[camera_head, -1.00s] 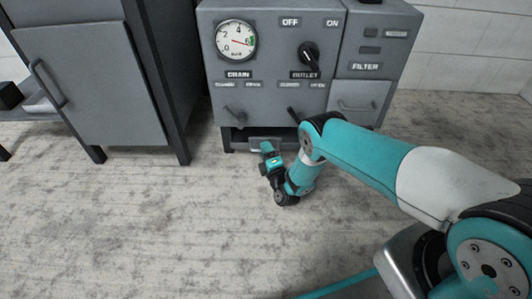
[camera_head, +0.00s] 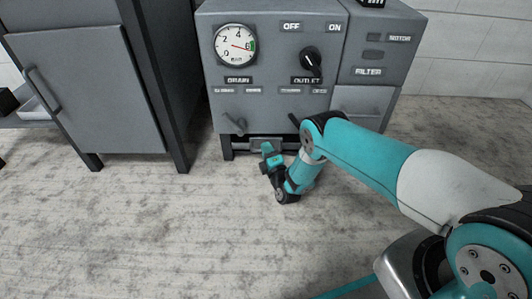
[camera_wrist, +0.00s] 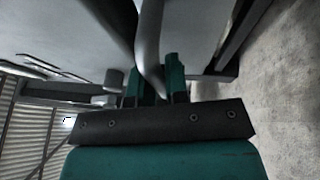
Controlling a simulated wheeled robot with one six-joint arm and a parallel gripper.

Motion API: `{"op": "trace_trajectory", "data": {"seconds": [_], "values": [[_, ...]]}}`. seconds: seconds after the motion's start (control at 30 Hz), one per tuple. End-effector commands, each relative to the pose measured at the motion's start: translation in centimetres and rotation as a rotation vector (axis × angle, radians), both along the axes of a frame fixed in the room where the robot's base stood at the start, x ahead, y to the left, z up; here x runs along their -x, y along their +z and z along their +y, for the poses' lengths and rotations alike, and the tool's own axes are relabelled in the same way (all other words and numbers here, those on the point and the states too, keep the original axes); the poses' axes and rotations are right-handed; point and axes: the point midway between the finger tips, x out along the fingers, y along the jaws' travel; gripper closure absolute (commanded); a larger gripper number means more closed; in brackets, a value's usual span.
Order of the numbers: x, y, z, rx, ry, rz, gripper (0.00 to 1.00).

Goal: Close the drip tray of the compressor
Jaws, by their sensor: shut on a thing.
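The compressor (camera_head: 275,110) is a grey cabinet with a round gauge, a black outlet knob and a filter section. Its drip tray (camera_head: 257,142) shows as a narrow grey front low down, between the legs under the cabinet. My gripper (camera_head: 266,149) is at the tray's front. In the wrist view, my gripper's teal fingers (camera_wrist: 157,82) are shut on a grey curved bar (camera_wrist: 150,45), which appears to be the tray's handle. The arm and gripper partly cover the tray, so how far it sticks out is hard to tell.
A grey cabinet (camera_head: 90,90) stands at the left. The floor (camera_head: 130,230) in front is clear.

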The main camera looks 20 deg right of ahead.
Motion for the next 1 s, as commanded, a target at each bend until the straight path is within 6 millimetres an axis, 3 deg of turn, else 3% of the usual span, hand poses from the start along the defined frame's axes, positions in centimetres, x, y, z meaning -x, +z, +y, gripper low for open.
{"op": "trace_trajectory", "data": {"seconds": [0.03,0.07,0.17,0.57,0.73,1.0], "values": [[-0.2,0.0,-0.1,0.001,-0.001,0.0,1.0],[-0.2,0.0,-0.1,0.001,-0.001,0.0,0.81],[-0.2,0.0,-0.1,0.002,-0.001,0.0,0.61],[0.8,0.1,-0.1,0.002,-0.002,0.003,0.61],[3.6,0.0,-0.3,0.003,0.0,0.005,0.61],[10.6,-1.4,-1.0,0.003,0.0,0.005,0.61]]}}
